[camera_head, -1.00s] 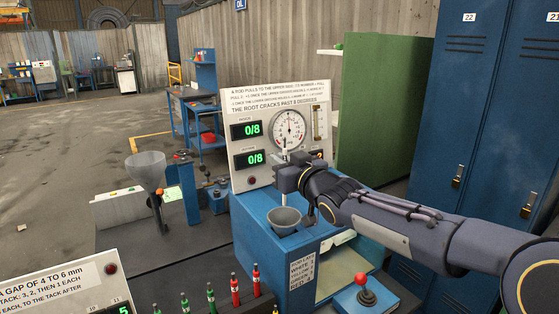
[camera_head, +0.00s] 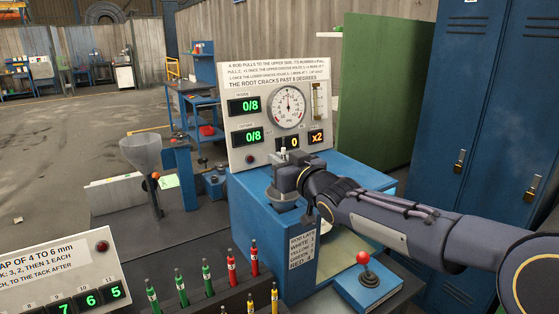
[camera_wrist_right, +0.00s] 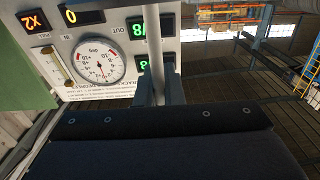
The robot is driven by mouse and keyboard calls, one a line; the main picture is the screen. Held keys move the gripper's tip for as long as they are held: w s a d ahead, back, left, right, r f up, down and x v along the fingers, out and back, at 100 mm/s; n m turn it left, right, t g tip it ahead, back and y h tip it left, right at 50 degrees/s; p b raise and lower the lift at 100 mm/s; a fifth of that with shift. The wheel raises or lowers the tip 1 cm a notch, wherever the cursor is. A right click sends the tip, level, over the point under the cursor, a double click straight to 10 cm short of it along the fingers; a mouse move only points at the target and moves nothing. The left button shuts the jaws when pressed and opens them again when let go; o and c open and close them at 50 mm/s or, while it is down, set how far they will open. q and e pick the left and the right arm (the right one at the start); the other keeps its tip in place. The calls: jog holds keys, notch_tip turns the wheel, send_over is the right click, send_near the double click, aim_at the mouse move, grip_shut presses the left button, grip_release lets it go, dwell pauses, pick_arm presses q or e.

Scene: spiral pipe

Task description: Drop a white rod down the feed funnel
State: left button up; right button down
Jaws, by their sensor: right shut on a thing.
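My right gripper (camera_head: 285,183) is shut on a white rod (camera_head: 283,153), whose top end shows just above the jaws. In the right wrist view the rod (camera_wrist_right: 155,50) stands out between the two fingers (camera_wrist_right: 158,93). The gripper is over the top of the blue machine (camera_head: 258,232), where a grey funnel sits. The gripper covers nearly all of this funnel, so I cannot tell whether the rod's lower end is inside it. My left gripper is not in view.
Behind the gripper stands a panel with a dial (camera_head: 288,107) and green displays reading 0/8. A second grey funnel (camera_head: 141,152) stands on the left. Red, green and yellow rods (camera_head: 231,268) stand in front. A red-knobbed joystick box (camera_head: 368,290) is at the lower right.

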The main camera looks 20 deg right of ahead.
jog(key=c, duration=1.5)
grip_release()
jog(key=s, duration=0.5)
jog(key=s+d, duration=0.1)
jog(key=s, duration=0.1)
jog(key=shift+s, duration=0.4)
dwell(0.4)
